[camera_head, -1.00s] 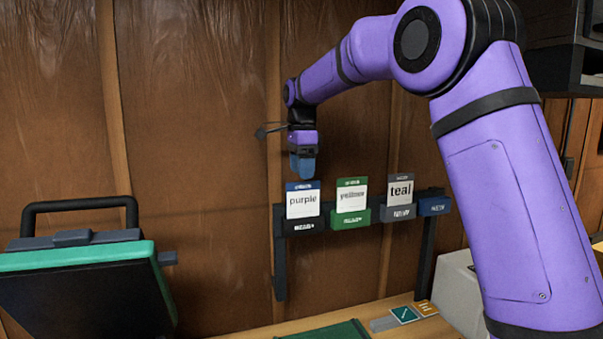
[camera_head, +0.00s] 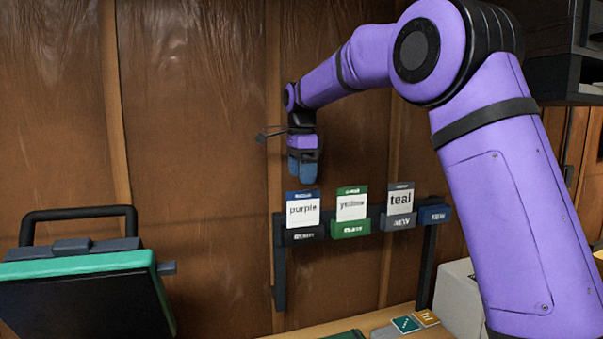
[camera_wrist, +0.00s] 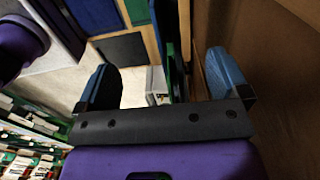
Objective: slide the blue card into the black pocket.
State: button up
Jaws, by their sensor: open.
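The blue card (camera_head: 302,208) has a blue top band and a white face with the word "purple". It stands upright in the black pocket (camera_head: 304,235) at the left end of the wall rack; its lower part is hidden by the pocket front. My gripper (camera_head: 303,178) is just above the card's top edge, with a small gap, and points down. Its two blue fingers are apart in the wrist view (camera_wrist: 165,82), and nothing is held between them. Card and pocket edges show end-on beyond the fingers there.
A blue pocket (camera_head: 435,214) at the right end shows no card. A teal-edged case (camera_head: 85,262) stands at left.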

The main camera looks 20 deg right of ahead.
notch_tip(320, 180, up, 11)
jog(key=shift+f, duration=0.15)
jog(key=shift+w, duration=0.1)
dwell(0.4)
jog(key=s+d+f+n+t, duration=0.1)
jog(key=s+d+n, duration=0.3)
jog(key=s, duration=0.7)
jog(key=s+d+f+n+t, duration=0.15)
jog(key=s+n, duration=0.35)
jog(key=s, duration=0.6)
jog(key=s+d+f+n+t, duration=0.1)
jog(key=s+f+n, duration=0.3)
jog(key=s+f, duration=0.3)
jog(key=s+f+n+t, duration=0.1)
jog(key=s+f+n, duration=0.4)
jog(key=s, duration=0.7)
jog(key=shift+d+f+t, duration=0.35)
jog(key=shift+f, duration=0.55)
jog(key=shift+s, duration=0.1)
